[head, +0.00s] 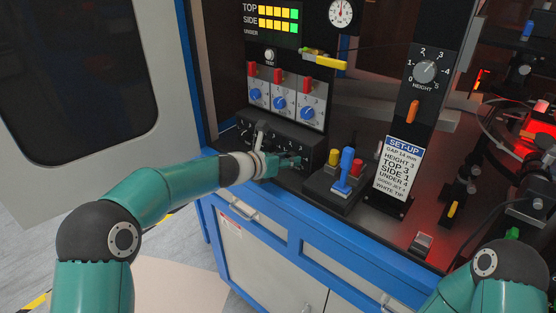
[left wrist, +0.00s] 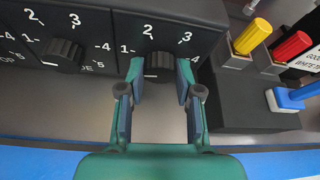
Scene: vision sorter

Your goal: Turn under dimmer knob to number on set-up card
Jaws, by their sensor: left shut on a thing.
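The under dimmer knob (left wrist: 160,62) is a black ribbed knob at the right end of a dark dimmer box (head: 250,121). White numbers ring it, with 1, 2, 3 and 4 showing. My left gripper (left wrist: 161,84) is shut on this knob, one finger at each side. In the head view the left gripper (head: 289,161) reaches the front of the box and hides the knob. I cannot read the knob's pointer clearly. The white set-up card (head: 401,167) stands to the right and reads UNDER 4. My right gripper is not in view.
The side knob (left wrist: 61,54) sits just left of the gripped knob. A block with yellow, blue and red levers (head: 347,172) stands close on the right. Above the box are red and blue switches (head: 280,103) and an indicator panel (head: 278,20), its UNDER row dark.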

